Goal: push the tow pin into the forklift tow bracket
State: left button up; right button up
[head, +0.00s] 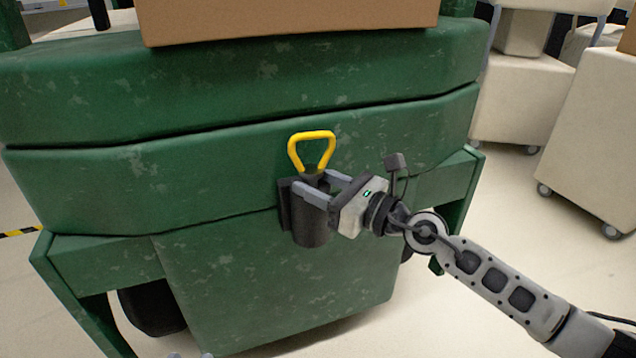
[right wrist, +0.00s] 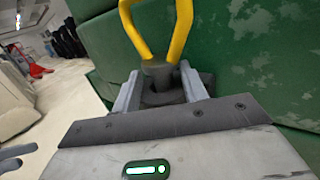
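The tow pin (head: 313,150) has a yellow loop handle that stands up above the dark tow bracket (head: 311,232) on the front of the green forklift (head: 150,190). Its grey neck (right wrist: 159,72) goes down into the bracket's mouth; how deep the shaft sits is hidden. My right gripper (head: 325,186) comes in from the right at the top of the bracket. Its fingers are apart, one on each side of the neck below the handle, and they also show in the right wrist view (right wrist: 160,92). Small grey tips at the bottom edge may be my left gripper (head: 205,355).
A cardboard box (head: 285,18) rests on top of the forklift, above the pin. Cream covered carts (head: 592,130) stand at the right. Pale floor is open between them and the forklift. Yellow-black tape (head: 20,232) lies on the floor at left.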

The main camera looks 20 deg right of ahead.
jog(key=shift+f, duration=0.25)
jog(key=shift+s+d+f, duration=0.1)
jog(key=shift+s+d, duration=0.05)
jog(key=shift+s, duration=0.1)
pick_arm(q)
jog(key=shift+w+d+r+n+t+h+b, duration=0.25)
jog(key=shift+r+t+h+b, duration=0.3)
jog(key=shift+b, duration=0.85)
jog(key=shift+w+d+r+n+t+h+b, duration=0.15)
jog(key=shift+d+r+n+t+h+b, duration=0.25)
jog(key=shift+b, duration=1)
pick_arm(e)
jog(key=r+v, duration=0.1)
jog(key=v, duration=1.4)
jog(key=shift+s+f, duration=0.2)
pick_arm(q)
jog(key=shift+a, duration=0.1)
